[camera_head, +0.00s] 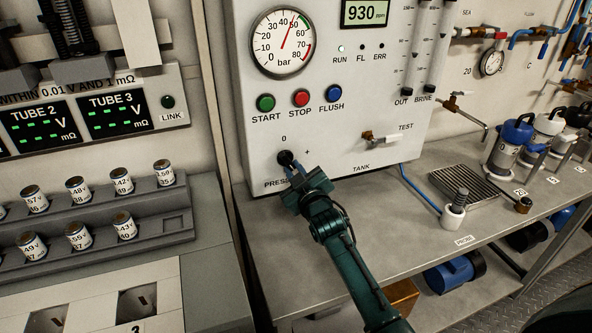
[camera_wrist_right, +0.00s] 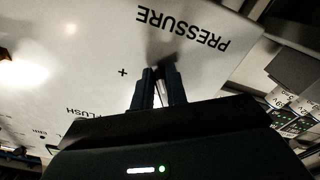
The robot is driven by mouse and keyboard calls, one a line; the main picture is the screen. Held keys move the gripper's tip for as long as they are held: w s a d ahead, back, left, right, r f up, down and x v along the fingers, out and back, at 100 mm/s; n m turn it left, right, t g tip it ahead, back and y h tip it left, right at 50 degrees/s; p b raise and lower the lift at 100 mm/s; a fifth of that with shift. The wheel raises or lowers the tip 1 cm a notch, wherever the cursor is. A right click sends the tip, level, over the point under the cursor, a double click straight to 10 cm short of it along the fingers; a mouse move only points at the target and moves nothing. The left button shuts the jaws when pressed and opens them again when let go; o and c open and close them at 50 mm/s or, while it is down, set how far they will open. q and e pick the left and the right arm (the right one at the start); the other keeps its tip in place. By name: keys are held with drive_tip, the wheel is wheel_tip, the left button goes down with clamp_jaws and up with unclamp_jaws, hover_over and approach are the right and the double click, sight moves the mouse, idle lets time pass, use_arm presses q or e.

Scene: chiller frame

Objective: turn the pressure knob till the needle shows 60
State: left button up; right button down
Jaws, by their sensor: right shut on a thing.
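The pressure knob (camera_head: 286,158) is a small black knob low on the white panel, between the partly covered PRESSURE label and the "0" and "+" marks. My right gripper (camera_head: 292,172) is shut on it from the front. In the right wrist view, the two dark fingers (camera_wrist_right: 158,88) reach the panel below the upside-down PRESSURE lettering, and they mostly hide the knob there. The round pressure gauge (camera_head: 283,43), marked 0 to 80 bar, is above on the panel. Its red needle points up and slightly right, a little short of the 50. My left gripper is not in view.
START (camera_head: 265,103), STOP (camera_head: 299,98) and FLUSH (camera_head: 331,93) buttons sit above the knob. A TEST tap (camera_head: 380,136) juts out to its right. A grey bench (camera_head: 365,205) runs below, with a probe holder (camera_head: 453,215). A vial rack (camera_head: 130,215) stands left.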

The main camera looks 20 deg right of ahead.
idle(0.5)
drive_tip(key=c, duration=1.4)
unclamp_jaws()
drive_tip(key=shift+s, duration=0.15)
drive_tip(key=s, duration=1.3)
drive_tip(key=shift+d, duration=0.2)
